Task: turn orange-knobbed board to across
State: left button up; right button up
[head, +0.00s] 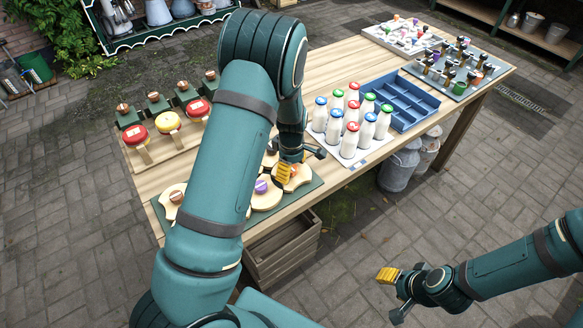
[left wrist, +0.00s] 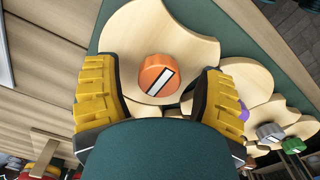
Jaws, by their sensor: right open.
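The orange-knobbed board (head: 300,183) is a pale wooden board with scooped edges, lying on a dark green mat (head: 316,182). In the left wrist view its orange knob (left wrist: 158,75) carries a white bar with a dark edge, set at a slant. My left gripper (head: 289,170) is over this board and partly hides it in the head view. Its yellow fingers (left wrist: 157,100) are open, one on each side of the knob, with clear gaps between. My right gripper (head: 392,291) is open and empty, out over the paving, away from the table.
Beside it on the mat are a purple-knobbed board (head: 265,199) and a copper-knobbed board (head: 172,204). Several milk bottles (head: 350,138) stand on a white tray, near a blue crate (head: 402,101). Red and yellow-topped items (head: 168,121) stand at the table's left.

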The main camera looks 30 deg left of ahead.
pick_arm(q)
jog(key=shift+r, duration=0.1)
notch_tip(320, 180, up, 12)
dwell(0.5)
dwell(0.5)
